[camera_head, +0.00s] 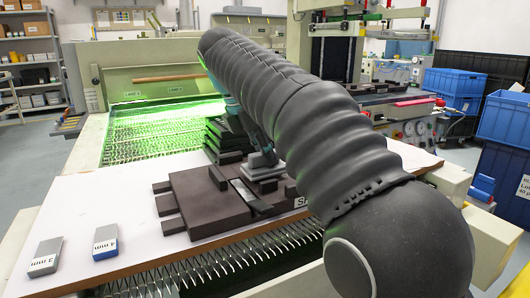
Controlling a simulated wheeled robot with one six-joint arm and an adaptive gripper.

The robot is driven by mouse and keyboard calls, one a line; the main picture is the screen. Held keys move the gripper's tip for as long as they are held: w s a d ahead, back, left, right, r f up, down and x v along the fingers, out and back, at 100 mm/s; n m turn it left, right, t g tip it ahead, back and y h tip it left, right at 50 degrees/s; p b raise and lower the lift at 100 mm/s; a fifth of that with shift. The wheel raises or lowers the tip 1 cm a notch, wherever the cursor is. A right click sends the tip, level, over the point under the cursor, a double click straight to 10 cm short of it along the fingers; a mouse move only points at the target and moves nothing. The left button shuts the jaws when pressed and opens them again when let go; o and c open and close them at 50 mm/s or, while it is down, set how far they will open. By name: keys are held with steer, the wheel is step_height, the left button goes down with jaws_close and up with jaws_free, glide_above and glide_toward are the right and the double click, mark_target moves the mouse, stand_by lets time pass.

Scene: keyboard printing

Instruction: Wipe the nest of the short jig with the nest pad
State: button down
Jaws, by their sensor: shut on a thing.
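A dark brown jig (190,188) lies on the white board, with stepped blocks along its left side and a narrow slot with a light strip near its middle. I take it for the short jig, but no readable label confirms this. My gripper (262,152) is over the jig's right rear part, mostly hidden behind my arm. It is shut on a flat grey pad (264,172), which I take for the nest pad. The pad is at or just above the jig's top; I cannot tell whether it touches. The nest surface under it is hidden.
A grey block (46,257) and a blue-edged block (106,242), both with "mm" markings, lie at the board's (150,232) front left. A dark stack (222,138) stands behind the jig. A green-lit mesh conveyor (150,135) runs behind. Blue crates (456,84) stand at right.

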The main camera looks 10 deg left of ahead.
steer(key=shift+f, duration=0.6)
steer(key=shift+d+r, duration=0.1)
